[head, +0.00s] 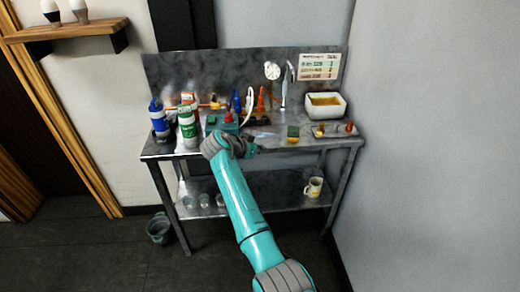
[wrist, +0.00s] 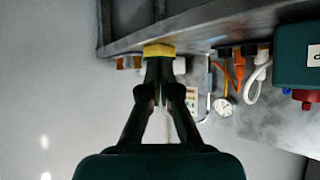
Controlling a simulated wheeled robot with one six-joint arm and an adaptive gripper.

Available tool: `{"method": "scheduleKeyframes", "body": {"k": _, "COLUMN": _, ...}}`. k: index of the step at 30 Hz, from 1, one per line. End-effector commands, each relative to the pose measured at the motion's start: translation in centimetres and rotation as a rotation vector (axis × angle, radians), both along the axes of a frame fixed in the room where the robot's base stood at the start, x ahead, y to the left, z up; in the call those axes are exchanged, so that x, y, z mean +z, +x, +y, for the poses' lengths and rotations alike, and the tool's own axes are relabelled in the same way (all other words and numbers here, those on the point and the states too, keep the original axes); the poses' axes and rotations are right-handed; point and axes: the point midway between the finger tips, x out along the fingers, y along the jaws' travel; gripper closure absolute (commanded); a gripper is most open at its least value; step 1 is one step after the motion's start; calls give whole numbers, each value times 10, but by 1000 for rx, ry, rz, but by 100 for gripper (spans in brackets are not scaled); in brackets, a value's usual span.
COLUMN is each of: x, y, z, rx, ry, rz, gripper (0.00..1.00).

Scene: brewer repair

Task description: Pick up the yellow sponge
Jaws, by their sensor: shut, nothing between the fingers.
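My gripper (head: 254,149) is at the bench's front edge, left of the sponge in the head view. In the wrist view my gripper (wrist: 158,66) has its fingers together with nothing between them.
A white basin (head: 340,110) with yellow-brown contents stands behind the sponge, and a tray (head: 350,138) with small parts lies to its right. Bottles, including a green-and-white one (head: 188,128), stand at the left. A mug (head: 314,187) is on the lower shelf.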

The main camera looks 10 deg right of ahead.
Motion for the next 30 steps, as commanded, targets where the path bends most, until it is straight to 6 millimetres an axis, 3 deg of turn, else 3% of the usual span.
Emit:
{"method": "scheduleKeyframes", "body": {"k": 5, "x": 0, "y": 0, "z": 0, "rx": 0, "ry": 0, "rz": 0, "gripper": 100}}
{"method": "scheduleKeyframes", "body": {"k": 11, "x": -6, "y": 7, "z": -13, "rx": 49, "ry": 6, "rz": 6, "gripper": 50}}
{"method": "scheduleKeyframes", "body": {"k": 15, "x": -19, "y": 21, "z": -42, "rx": 187, "ry": 12, "rz": 9, "gripper": 19}}
{"method": "scheduleKeyframes", "body": {"k": 24, "x": -17, "y": 41, "z": -109, "rx": 498, "ry": -47, "rz": -107, "gripper": 19}}
{"method": "scheduleKeyframes", "body": {"k": 30, "x": -7, "y": 42, "z": -131, "rx": 578, "ry": -99, "rz": -173, "gripper": 19}}
